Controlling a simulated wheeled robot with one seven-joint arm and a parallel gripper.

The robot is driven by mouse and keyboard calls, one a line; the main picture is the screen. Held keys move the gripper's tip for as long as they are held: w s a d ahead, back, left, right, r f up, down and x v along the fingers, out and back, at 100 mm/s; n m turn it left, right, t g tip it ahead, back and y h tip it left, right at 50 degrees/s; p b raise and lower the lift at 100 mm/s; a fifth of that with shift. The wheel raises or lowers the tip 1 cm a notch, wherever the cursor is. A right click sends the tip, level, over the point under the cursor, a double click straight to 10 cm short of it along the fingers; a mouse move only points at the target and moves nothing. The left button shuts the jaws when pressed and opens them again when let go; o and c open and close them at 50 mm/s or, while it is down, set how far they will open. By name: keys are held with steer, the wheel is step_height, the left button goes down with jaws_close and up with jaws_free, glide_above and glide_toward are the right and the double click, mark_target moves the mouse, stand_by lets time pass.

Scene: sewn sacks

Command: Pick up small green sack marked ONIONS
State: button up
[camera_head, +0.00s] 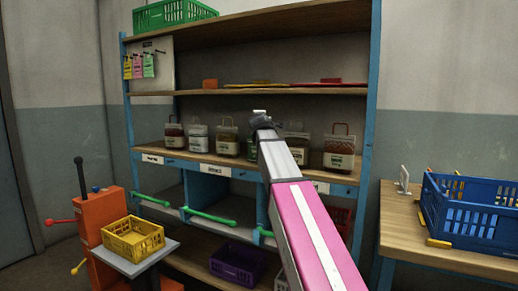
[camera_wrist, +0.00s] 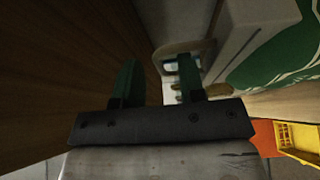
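A sack with a green panel and white marks (camera_wrist: 280,60) fills the upper right of the wrist view. Its lettering is not readable. A tan handle loop (camera_wrist: 180,47) lies close to the right finger; I cannot tell whether they touch. My gripper (camera_wrist: 157,82) is open, its two dark green fingers apart with nothing clearly held between them. In the head view my gripper (camera_head: 262,118) is at the middle shelf, among a row of sacks. A green patch of a sack (camera_head: 252,149) shows just left of my arm, which hides the rest.
Several brown and pale handled sacks, such as one at the left (camera_head: 173,136) and one at the right (camera_head: 340,148), stand on the shelf board (camera_head: 152,151). Thin flat items (camera_head: 330,82) lie above. A blue crate (camera_head: 470,207) and a yellow crate (camera_head: 133,238) stand aside.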

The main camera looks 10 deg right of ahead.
steer(key=shift+w+d, duration=0.15)
steer(key=shift+w, duration=0.85)
steer(key=shift+s, duration=0.1)
jaws_close()
stand_by(0.5)
